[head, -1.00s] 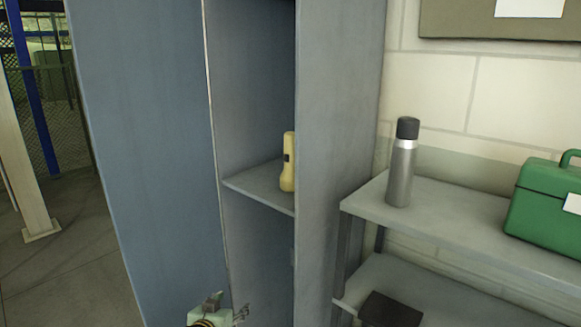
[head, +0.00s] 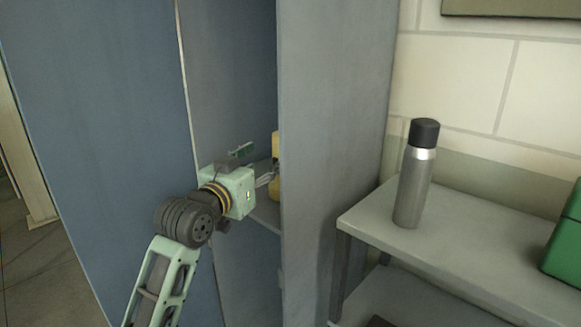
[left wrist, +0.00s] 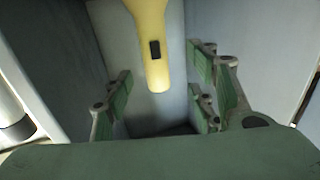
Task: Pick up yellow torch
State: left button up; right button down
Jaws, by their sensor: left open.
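The yellow torch stands on the locker shelf (head: 264,212). In the head view only a strip of the torch (head: 276,146) shows beside the locker's side wall, with the rest hidden. In the left wrist view the torch (left wrist: 152,50) with its dark switch shows at the top centre, between the two sides of the jaws. My left gripper (head: 268,177) reaches into the locker close to the torch. Its green-padded fingers are open in the left wrist view (left wrist: 158,98), with no clear contact on the torch. My right gripper is not in view.
The locker's side wall (head: 325,150) stands just right of my gripper, and a blue panel (head: 95,130) is on the left. A steel flask (head: 414,175) and a green box (head: 566,245) stand on the grey shelf unit (head: 470,240) at the right.

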aim_at(277, 154)
pick_arm(q)
jog(key=shift+w+d+r, duration=0.1)
jog(key=shift+w+r, duration=0.1)
jog(key=shift+r, duration=0.05)
jog(key=shift+w+d+r+p, duration=0.2)
jog(key=shift+w+d+p, duration=0.35)
jog(key=shift+p, duration=0.25)
jog(key=p+x, duration=0.1)
jog(key=x, duration=0.1)
jog(key=shift+w+d+f+p, duration=0.15)
jog(key=shift+w+d+p, duration=0.1)
jog(key=shift+p, duration=0.1)
jog(key=shift+x, duration=0.85)
jog(key=shift+w+d+f+p, duration=0.1)
jog(key=shift+w+f+p, duration=0.1)
jog(key=shift+p, duration=0.1)
jog(key=shift+r, duration=0.1)
jog(key=c, duration=1.3)
grip_shut()
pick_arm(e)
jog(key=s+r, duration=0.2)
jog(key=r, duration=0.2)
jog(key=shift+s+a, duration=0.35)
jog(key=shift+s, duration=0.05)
